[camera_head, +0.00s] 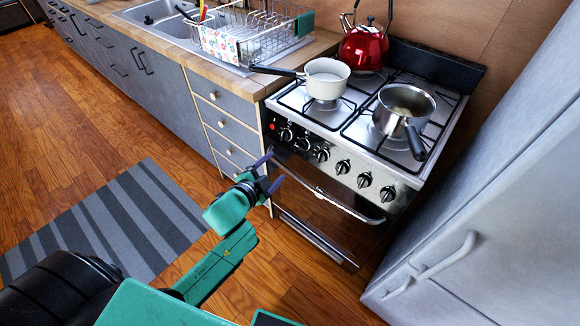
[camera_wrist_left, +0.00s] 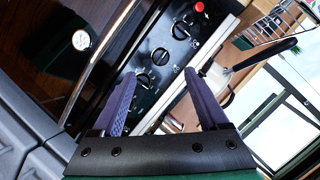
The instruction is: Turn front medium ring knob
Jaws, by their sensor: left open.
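The stove's front panel (camera_head: 330,172) carries a row of several black knobs. Which one is the front medium ring knob cannot be told from markings. One knob (camera_head: 322,154) sits near the panel's middle, with others to both sides. In the left wrist view, knobs show between and beyond my fingers, one (camera_wrist_left: 160,56) roughly centred between the tips and another (camera_wrist_left: 180,30) farther off. My left gripper (camera_head: 270,172) is open and empty, in front of the panel's left part and apart from the knobs. Its purple fingers also show in the left wrist view (camera_wrist_left: 160,74). My right gripper is not in view.
The oven door handle (camera_head: 330,190) juts out below the knobs. A white saucepan (camera_head: 326,80), a steel pot (camera_head: 404,104) and a red kettle (camera_head: 365,46) stand on the hob. Drawers (camera_head: 225,122) lie left, a grey fridge (camera_head: 490,200) right.

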